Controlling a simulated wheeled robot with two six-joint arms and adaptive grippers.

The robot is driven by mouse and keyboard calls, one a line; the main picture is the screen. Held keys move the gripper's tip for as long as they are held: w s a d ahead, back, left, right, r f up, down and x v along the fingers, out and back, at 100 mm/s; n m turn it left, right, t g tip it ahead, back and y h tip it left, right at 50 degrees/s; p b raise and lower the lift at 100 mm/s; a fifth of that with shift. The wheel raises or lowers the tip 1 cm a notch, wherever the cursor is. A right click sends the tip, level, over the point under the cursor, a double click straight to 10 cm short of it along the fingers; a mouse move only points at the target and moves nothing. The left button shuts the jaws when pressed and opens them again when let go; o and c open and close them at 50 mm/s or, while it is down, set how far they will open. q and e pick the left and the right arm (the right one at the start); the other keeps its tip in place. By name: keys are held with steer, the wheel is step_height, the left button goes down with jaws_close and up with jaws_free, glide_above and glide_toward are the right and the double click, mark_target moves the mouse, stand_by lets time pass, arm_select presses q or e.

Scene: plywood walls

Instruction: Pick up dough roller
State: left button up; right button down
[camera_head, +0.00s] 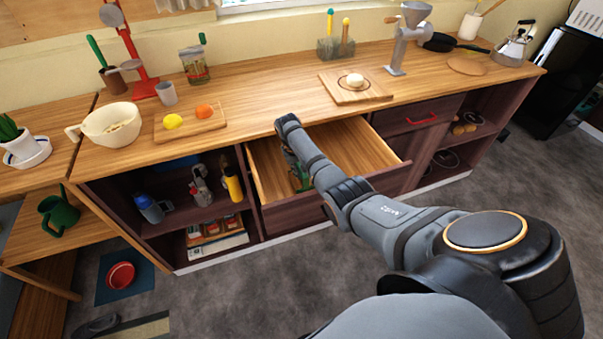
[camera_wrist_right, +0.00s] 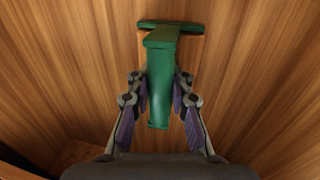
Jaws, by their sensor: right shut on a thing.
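The green dough roller (camera_wrist_right: 162,60) has a short crossbar at its far end and a thick handle, and shows large in the right wrist view. My right gripper (camera_wrist_right: 160,82) is shut on its handle, with one finger on each side. In the head view, my right arm reaches into the open drawer (camera_head: 375,148), and a little green of the roller (camera_head: 303,178) shows beside the forearm, which hides most of it and the gripper. My left gripper is not in view.
The wooden drawer walls surround the gripper. The countertop (camera_head: 260,95) above holds a cutting board (camera_head: 190,124) with fruit, a board with dough (camera_head: 355,87), and a grey grinder (camera_head: 403,40). Open shelves with bottles (camera_head: 233,184) lie left of the drawer.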

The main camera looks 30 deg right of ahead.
step_height(320, 180, up, 10)
steer(key=shift+r, duration=0.25)
steer(key=c, duration=1.8)
jaws_free()
jaws_close()
